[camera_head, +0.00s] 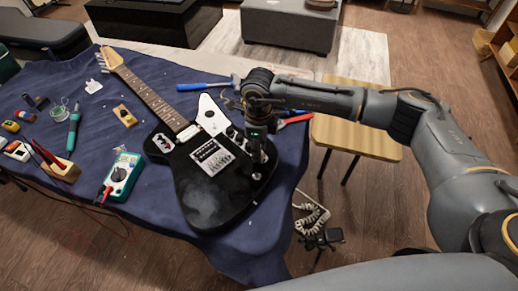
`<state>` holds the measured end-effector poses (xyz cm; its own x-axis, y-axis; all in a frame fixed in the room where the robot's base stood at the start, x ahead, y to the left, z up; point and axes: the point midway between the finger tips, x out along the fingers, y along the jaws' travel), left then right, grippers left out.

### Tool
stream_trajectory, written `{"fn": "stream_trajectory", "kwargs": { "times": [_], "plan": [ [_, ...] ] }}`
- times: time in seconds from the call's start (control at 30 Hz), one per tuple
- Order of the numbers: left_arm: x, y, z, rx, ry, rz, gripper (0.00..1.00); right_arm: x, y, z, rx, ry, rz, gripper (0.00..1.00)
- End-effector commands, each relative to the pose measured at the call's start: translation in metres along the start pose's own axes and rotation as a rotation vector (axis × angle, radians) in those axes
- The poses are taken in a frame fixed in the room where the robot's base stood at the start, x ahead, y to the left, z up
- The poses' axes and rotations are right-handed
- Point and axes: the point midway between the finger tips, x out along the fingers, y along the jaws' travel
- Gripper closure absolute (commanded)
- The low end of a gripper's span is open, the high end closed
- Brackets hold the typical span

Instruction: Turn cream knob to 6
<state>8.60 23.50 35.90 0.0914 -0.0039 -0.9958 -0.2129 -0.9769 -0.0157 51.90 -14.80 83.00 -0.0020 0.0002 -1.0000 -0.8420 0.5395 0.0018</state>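A black electric guitar (209,206) with a white pickguard (211,112) lies on a blue cloth, its neck pointing to the upper left. My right gripper (257,170) points down over the right side of the guitar body, at the control area beside the bridge. Small dark knobs (231,133) show just left of the gripper. I cannot make out a cream knob; the gripper and wrist cover part of this area. The fingers are small and dark, so I cannot tell whether they are open, shut or touching a knob. My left gripper is out of view.
The blue cloth (108,218) covers the table. A green multimeter (121,177), a wooden block with probes (61,169) and a soldering iron (73,130) lie left of the guitar. A blue-handled screwdriver (200,86) and red-handled pliers (294,119) lie near the wrist. A wooden stool (350,135) stands right.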

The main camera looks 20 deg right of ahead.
Motion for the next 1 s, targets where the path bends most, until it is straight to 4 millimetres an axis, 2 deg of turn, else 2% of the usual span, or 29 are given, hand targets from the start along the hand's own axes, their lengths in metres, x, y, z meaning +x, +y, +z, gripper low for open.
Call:
{"fn": "stream_trajectory", "kwargs": {
  "times": [0.2, 0.3, 0.5, 0.73, 1.0],
  "plan": [
    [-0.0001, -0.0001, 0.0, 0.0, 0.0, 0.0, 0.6, -0.0003, 0.0, -0.0001, -0.002, 0.0, 0.0, 0.7],
    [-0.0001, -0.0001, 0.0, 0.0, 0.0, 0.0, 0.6, -0.0002, 0.0001, -0.0001, -0.001, 0.0, 0.0, 0.89],
    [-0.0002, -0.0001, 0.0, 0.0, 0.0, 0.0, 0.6, -0.0001, 0.0002, 0.0, 0.015, 0.0, 0.001, 0.89],
    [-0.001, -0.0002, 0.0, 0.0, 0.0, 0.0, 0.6, 0.0004, 0.0004, -0.0001, 0.198, 0.0, 0.002, 0.89],
    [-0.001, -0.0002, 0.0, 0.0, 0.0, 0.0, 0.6, 0.0005, 0.0004, -0.0001, 0.217, 0.0, 0.002, 0.89]
  ]
}}
